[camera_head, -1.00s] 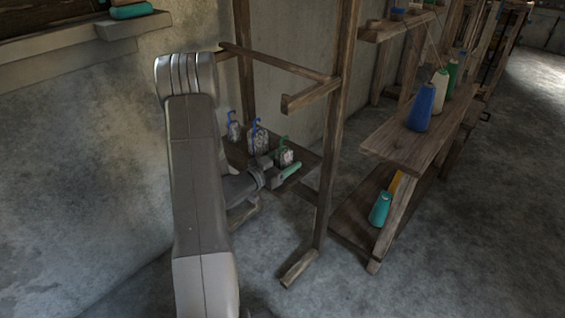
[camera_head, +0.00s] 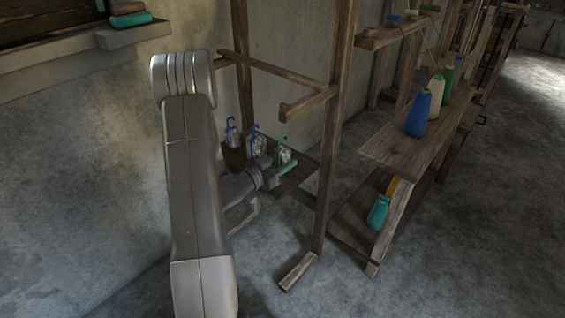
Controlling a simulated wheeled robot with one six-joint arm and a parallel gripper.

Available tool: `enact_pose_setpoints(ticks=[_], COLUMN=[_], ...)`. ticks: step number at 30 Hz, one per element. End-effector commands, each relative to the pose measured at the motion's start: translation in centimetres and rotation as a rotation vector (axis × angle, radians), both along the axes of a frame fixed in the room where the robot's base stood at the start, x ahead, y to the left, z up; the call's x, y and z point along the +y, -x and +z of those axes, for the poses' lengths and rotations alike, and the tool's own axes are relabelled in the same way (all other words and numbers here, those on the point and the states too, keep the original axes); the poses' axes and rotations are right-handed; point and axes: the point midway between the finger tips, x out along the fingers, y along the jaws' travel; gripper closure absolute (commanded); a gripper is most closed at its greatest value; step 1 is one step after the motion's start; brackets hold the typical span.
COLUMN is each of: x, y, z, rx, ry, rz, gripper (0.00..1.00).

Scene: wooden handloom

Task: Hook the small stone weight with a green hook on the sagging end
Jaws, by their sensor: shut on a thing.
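A small pale stone weight with a green hook (camera_head: 285,155) is at the low shelf, right of two similar weights with blue hooks. My gripper (camera_head: 281,168), with a green finger showing, is shut on this stone weight from the front. The fingers hide its lower part, so I cannot tell whether it clears the board. The blue-hooked weights stand on the shelf, one at the left (camera_head: 232,135) and one in the middle (camera_head: 256,144). I cannot make out a sagging end in this view.
The low shelf board (camera_head: 307,168) sits inside a wooden frame with an upright post (camera_head: 331,150) and a crossbar (camera_head: 283,72) above. To the right, a plank (camera_head: 400,150) holds thread cones, including a blue one (camera_head: 418,113). A teal cone (camera_head: 378,212) is lower down. Floor at right is clear.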

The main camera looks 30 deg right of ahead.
Motion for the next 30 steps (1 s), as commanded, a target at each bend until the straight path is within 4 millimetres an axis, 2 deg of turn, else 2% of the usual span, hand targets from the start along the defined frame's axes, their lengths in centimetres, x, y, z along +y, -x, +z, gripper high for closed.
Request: enact_pose_setpoints(ticks=[5, 30], x=[1.0, 9.2], y=[0.2, 2.7], z=[0.0, 0.0], rx=[-0.001, 0.000], ry=[0.000, 0.000], rz=[0.001, 0.003], gripper=[0.82, 0.82])
